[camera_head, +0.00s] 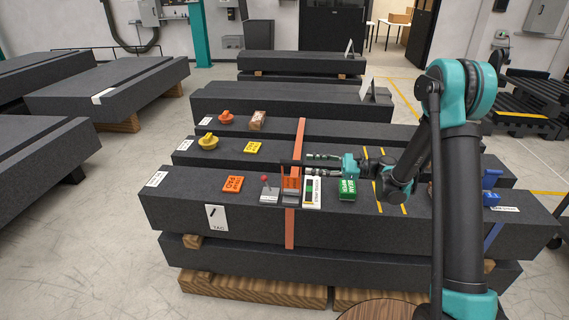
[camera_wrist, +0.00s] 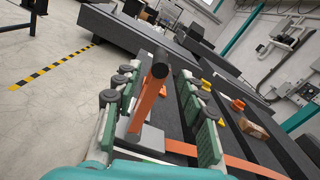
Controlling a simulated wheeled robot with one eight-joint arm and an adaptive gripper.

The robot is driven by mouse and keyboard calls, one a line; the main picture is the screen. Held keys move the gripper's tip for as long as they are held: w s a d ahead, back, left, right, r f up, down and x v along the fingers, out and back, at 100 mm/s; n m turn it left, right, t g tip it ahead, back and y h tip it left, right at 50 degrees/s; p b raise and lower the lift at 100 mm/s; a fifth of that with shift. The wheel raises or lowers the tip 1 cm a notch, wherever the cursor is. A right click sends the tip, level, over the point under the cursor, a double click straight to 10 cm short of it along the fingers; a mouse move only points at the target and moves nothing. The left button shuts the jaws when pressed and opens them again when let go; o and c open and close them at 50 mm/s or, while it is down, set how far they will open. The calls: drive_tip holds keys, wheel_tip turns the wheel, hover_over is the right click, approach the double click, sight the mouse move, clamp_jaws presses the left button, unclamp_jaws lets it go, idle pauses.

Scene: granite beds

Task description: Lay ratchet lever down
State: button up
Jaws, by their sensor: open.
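The orange ratchet (camera_head: 291,184) sits on the strap over the front granite beam. Its lever (camera_wrist: 149,105) stands raised in the wrist view, orange with a black grip at its top. My gripper (camera_head: 309,163) is open beside the ratchet's upper part, reaching in from the right. In the wrist view my gripper's green-padded fingers (camera_wrist: 160,85) stand on either side of the lever. I cannot tell whether either finger touches it. The orange strap (camera_head: 290,229) runs down the beam's front face.
On the front beam (camera_head: 350,225) are an orange tag (camera_head: 233,184), a red-knobbed device (camera_head: 267,192), a white-framed gauge (camera_head: 312,193) and a green block (camera_head: 348,189). Behind lie yellow and orange pieces and a brown block (camera_head: 258,120). Other granite beams stand left and behind.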

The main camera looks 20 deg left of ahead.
sight(283, 162)
drive_tip(key=x, duration=1)
drive_tip(key=shift+a, duration=0.3)
drive_tip(key=shift+c, duration=0.3)
clamp_jaws()
